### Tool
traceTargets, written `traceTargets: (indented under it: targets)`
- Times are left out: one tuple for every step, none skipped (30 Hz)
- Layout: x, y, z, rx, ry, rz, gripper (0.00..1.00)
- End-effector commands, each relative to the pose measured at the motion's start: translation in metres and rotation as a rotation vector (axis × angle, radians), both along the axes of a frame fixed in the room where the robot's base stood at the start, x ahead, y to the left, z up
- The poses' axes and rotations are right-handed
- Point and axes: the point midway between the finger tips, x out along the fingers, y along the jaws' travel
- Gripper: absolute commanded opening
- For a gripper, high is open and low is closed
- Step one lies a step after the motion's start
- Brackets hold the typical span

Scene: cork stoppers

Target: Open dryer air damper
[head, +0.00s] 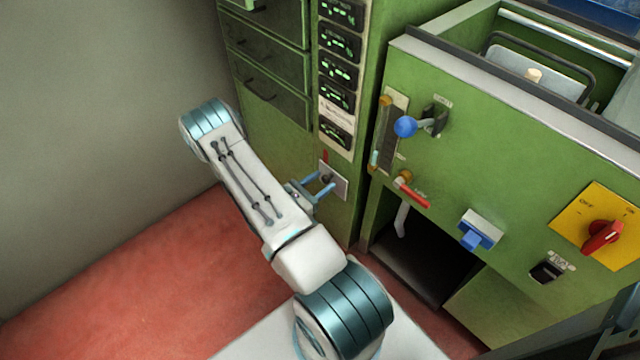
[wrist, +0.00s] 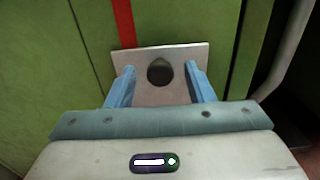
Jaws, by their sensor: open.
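A pale metal plate (head: 340,187) with a small dark part (head: 327,179) sits low on the green cabinet, under a short red mark. In the wrist view the plate (wrist: 190,53) bears a dark rounded knob or opening (wrist: 160,72); I cannot tell which. My gripper (head: 326,181) is open in front of this plate. Its blue fingers stand on either side of the dark part in the wrist view (wrist: 160,70); contact cannot be told. No label naming the damper is readable. A blue ball lever (head: 405,127) is on the right machine.
The green machine at right carries a red-handled valve (head: 412,194), a blue handle (head: 476,235) and a red switch (head: 602,237) on a yellow plate. A pale pipe (wrist: 288,50) runs right of my gripper. Red floor (head: 130,290) is clear at left.

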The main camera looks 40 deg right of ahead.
Motion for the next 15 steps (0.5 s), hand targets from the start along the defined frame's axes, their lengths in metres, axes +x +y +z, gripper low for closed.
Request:
traceTargets:
  targets:
    - [0.0001,-0.0001,0.0002,0.0,0.0,0.0,0.48]
    - [0.0001,0.0,0.0002,0.0,0.0,0.0,0.48]
    - [0.0001,0.0,0.0002,0.0,0.0,0.0,0.48]
    - [0.0001,0.0,0.0002,0.0,0.0,0.0,0.48]
    - [0.0001,0.0001,0.0002,0.0,0.0,0.0,0.48]
    - [0.0001,0.0001,0.0002,0.0,0.0,0.0,0.37]
    - [0.0,0.0001,0.0002,0.0,0.0,0.0,0.29]
    - [0.0001,0.0001,0.0002,0.0,0.0,0.0,0.2]
    - [0.0,0.0002,0.0001,0.0,0.0,0.0,0.09]
    - [0.0001,0.0002,0.0001,0.0,0.0,0.0,0.01]
    - [0.0001,0.0002,0.0001,0.0,0.0,0.0,0.0]
    - [0.0001,0.0003,0.0001,0.0,0.0,0.0,0.0]
    - [0.0001,0.0003,0.0002,0.0,0.0,0.0,0.0]
    - [0.0001,0.0003,0.0007,0.0,0.0,0.0,0.0]
    - [0.0002,0.0004,0.0019,0.0,0.0,0.001,0.0]
